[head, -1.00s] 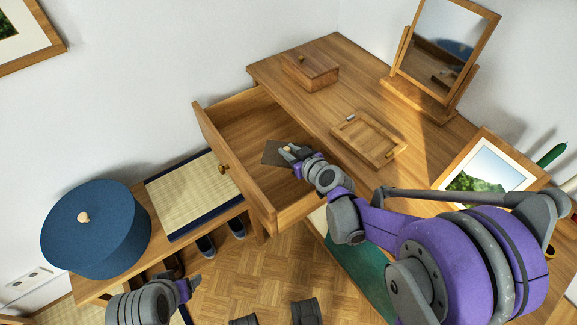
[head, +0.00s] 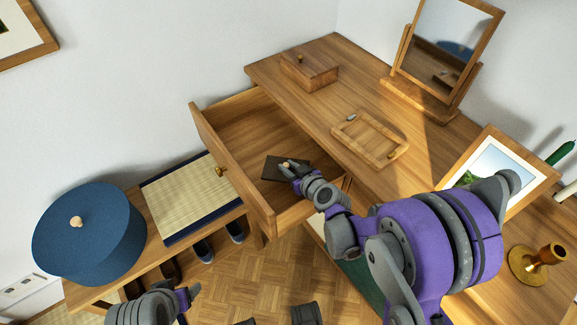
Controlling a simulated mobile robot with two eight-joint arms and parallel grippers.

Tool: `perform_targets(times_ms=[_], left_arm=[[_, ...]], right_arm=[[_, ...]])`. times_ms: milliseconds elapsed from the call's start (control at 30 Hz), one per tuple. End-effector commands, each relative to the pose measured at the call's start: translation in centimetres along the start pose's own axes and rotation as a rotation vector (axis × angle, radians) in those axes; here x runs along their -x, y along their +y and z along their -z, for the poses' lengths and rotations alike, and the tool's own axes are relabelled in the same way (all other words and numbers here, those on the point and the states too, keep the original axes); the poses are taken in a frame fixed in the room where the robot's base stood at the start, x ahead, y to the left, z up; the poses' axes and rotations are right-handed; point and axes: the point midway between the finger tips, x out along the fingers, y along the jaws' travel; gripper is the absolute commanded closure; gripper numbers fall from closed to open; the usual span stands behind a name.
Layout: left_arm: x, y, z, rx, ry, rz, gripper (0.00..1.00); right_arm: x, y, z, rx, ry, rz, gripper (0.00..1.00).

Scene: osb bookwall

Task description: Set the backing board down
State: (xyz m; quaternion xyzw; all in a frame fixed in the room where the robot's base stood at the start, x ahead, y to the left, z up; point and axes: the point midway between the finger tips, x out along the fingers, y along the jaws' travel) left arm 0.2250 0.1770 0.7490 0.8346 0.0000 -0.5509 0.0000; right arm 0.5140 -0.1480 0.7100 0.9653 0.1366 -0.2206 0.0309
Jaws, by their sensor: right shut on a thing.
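The backing board (head: 272,168) is a small dark, flat panel. It is inside the open drawer (head: 207,140) of the wooden dresser, low over or on the drawer floor; I cannot tell whether it touches. My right gripper (head: 290,167) is shut on the board's right part, and its fingers hide some of it. My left gripper (head: 190,293) is at the bottom left, away from the drawer, and its jaws are too unclear to judge.
On the dresser top are a wooden box (head: 310,71), a shallow wooden tray or frame (head: 345,136), a standing mirror (head: 436,50) and a framed landscape picture (head: 535,166). A brass candlestick (head: 535,264) stands at right. A blue round hatbox (head: 90,245) sits on the bench.

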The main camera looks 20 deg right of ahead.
Motion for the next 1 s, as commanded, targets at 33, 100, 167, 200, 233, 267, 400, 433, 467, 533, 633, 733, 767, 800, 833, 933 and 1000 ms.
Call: perform_targets(times_ms=[33, 100, 167, 200, 233, 267, 400, 433, 467, 533, 633, 733, 767, 800, 833, 933, 1000], left_arm=[[-0.2, 0.0, -0.1, 0.0, -0.001, 0.0, 0.3], [-0.4, 0.0, -0.1, 0.0, -0.001, 0.0, 0.3], [-0.5, 0.0, -0.2, 0.0, -0.002, 0.0, 0.3], [-0.6, 0.0, -0.2, 0.0, -0.002, 0.0, 0.3], [-0.6, 0.0, -0.2, 0.0, -0.002, 0.0, 0.3], [-0.6, 0.0, -0.2, 0.0, -0.002, 0.0, 0.3], [-0.6, 0.0, -0.2, 0.0, -0.002, 0.0, 0.3], [-0.6, 0.0, -0.2, 0.0, -0.002, 0.0, 0.3], [-0.6, 0.0, -0.2, 0.0, -0.002, 0.0, 0.3], [-0.6, 0.0, -0.2, 0.0, -0.002, 0.0, 0.3], [-0.6, 0.0, -0.2, 0.0, -0.002, 0.0, 0.3], [-0.6, 0.0, -0.2, 0.0, -0.002, 0.0, 0.3], [-0.5, 0.0, -0.2, 0.0, -0.002, 0.0, 0.3], [-0.4, 0.0, -0.1, 0.0, -0.002, 0.0, 0.3], [-0.3, 0.0, -0.1, 0.0, -0.001, 0.0, 0.3], [0.7, 0.0, 0.2, 0.0, 0.002, 0.0, 0.3], [0.8, 0.0, 0.3, 0.0, 0.003, 0.0, 0.3]], right_arm=[[-0.1, 0.0, -0.2, 0.0, 0.0, 0.0, 1.0], [-0.2, 0.0, -0.4, 0.0, 0.0, 0.0, 1.0], [-0.3, 0.0, -0.6, -0.001, 0.0, 0.0, 1.0], [-0.3, 0.0, -0.7, -0.001, 0.0, 0.0, 1.0], [-0.4, 0.0, -0.8, -0.001, 0.0, 0.0, 1.0], [-0.3, 0.0, -0.7, 0.0, 0.0, 0.0, 1.0], [-0.3, 0.0, -0.7, 0.0, 0.0, 0.0, 0.6], [-0.3, 0.0, -0.7, 0.0, 0.0, 0.0, 0.55], [-0.3, 0.0, -0.7, 0.0, 0.0, 0.0, 0.49], [-0.3, 0.0, -0.7, 0.0, 0.0, 0.0, 0.44], [-0.3, 0.0, -0.7, 0.0, 0.0, 0.0, 0.44], [-0.3, 0.0, -0.7, 0.0, 0.0, 0.0, 0.44], [-0.3, 0.0, -0.6, 0.0, 0.0, 0.0, 0.44], [-0.2, 0.0, -0.5, 0.0, 0.0, 0.0, 0.44], [-0.1, 0.0, -0.3, 0.0, 0.0, 0.0, 0.44], [0.4, 0.0, 0.8, 0.001, 0.001, 0.0, 0.44], [1.6, 0.1, 0.7, -0.001, 0.0, -0.001, 0.44]])
